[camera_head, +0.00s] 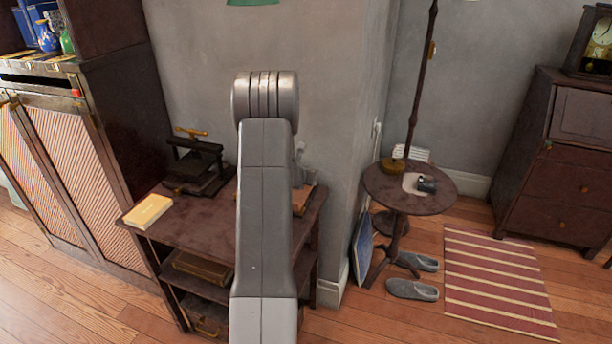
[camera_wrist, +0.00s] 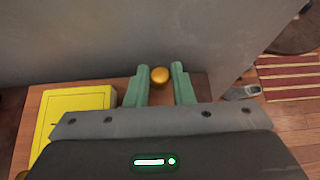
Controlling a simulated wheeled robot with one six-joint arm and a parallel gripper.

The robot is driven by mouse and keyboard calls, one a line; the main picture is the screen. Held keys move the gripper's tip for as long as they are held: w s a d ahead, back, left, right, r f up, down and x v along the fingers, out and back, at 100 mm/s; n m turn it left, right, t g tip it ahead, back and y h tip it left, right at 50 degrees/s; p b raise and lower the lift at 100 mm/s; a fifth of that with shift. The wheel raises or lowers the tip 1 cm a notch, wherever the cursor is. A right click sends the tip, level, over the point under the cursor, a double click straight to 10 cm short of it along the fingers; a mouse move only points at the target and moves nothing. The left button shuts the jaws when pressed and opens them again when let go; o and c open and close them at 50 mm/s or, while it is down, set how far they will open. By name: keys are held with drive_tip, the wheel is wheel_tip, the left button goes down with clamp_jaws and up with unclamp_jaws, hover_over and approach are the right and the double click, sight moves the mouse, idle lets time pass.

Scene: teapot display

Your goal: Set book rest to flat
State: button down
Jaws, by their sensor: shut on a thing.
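My gripper (camera_wrist: 160,78) shows in the wrist view, with its two green fingers on either side of a small round golden knob (camera_wrist: 160,74). The fingers are shut on the knob. What the knob belongs to is hidden below by my gripper's body. In the head view my grey arm covers the middle of the dark table and hides my gripper. A brown wooden piece (camera_head: 301,200) shows partly at the arm's right side on the table. It may be part of the book rest, but I cannot tell, nor can I see its angle.
The wall is close behind. A round side table (camera_head: 440,203) stands right.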

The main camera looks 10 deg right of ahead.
drive_tip(key=shift+w+d+r, duration=0.1)
drive_tip(key=shift+w+r, duration=0.1)
drive_tip(key=shift+r, duration=0.15)
drive_tip(key=c, duration=1.6)
unclamp_jaws()
drive_tip(key=o, duration=0.3)
drive_tip(key=shift+d+f, duration=0.1)
drive_tip(key=shift+f, duration=0.1)
drive_tip(key=shift+s, duration=0.1)
drive_tip(key=shift+s+a+r, duration=0.15)
drive_tip(key=shift+s+a, duration=0.05)
drive_tip(key=shift+a, duration=0.1)
drive_tip(key=b+v, duration=0.1)
drive_tip(key=v, duration=1.2)
